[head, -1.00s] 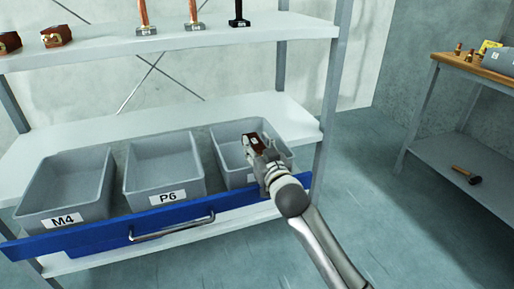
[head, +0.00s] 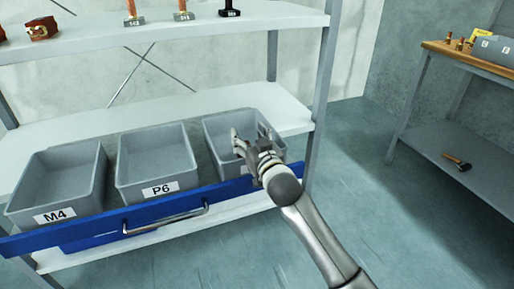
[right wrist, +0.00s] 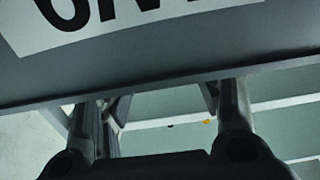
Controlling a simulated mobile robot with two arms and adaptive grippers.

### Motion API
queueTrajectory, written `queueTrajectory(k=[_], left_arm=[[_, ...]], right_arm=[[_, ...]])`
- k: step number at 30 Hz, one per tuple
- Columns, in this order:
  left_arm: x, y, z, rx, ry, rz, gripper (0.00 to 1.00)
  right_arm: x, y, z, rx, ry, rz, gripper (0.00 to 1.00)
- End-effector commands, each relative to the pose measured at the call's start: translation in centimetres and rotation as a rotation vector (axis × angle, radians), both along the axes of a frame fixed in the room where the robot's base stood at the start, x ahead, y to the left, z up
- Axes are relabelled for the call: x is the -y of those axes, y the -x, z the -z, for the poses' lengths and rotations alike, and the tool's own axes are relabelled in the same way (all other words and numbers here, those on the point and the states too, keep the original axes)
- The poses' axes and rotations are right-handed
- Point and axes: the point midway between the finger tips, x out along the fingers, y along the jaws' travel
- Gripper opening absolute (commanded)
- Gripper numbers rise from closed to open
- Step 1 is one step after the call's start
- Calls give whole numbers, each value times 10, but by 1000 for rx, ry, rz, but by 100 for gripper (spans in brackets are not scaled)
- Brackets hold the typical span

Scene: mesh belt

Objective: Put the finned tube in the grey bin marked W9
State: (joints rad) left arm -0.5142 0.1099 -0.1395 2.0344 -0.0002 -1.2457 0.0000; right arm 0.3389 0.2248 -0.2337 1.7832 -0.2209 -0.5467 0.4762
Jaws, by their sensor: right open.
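The third grey bin (head: 222,150) stands at the right end of the row on the shelf rack. In the right wrist view the bin's wall (right wrist: 250,60) fills the top, with a label (right wrist: 120,20) that is upside down and cut off, consistent with W9. My right gripper (head: 250,133) is over this bin, fingers apart and empty. Its fingers also show in the right wrist view (right wrist: 170,115). I cannot see the finned tube; the bin's floor is mostly hidden by the gripper. My left gripper is out of view.
Grey bins marked P6 (head: 158,168) and M4 (head: 55,190) stand to the left. A blue drawer front with a handle (head: 166,220) runs before the bins. Several parts stand on the upper shelf (head: 200,28). A wooden-topped table (head: 470,55) is at right.

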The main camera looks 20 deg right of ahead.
Motion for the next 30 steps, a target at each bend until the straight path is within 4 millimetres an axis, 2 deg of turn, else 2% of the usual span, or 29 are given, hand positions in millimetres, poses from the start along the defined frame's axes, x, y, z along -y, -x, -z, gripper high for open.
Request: queueTrajectory(k=[9,18,27,29,30], left_arm=[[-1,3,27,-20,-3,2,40],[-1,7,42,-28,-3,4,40],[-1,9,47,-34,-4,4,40],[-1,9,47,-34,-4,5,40],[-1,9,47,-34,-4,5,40]], right_arm=[[2,56,1,-3,-1,0,60],[4,105,1,-2,-1,0,60],[4,119,1,-2,0,2,60],[5,120,7,-18,2,3,60],[5,121,18,-44,4,7,60]])
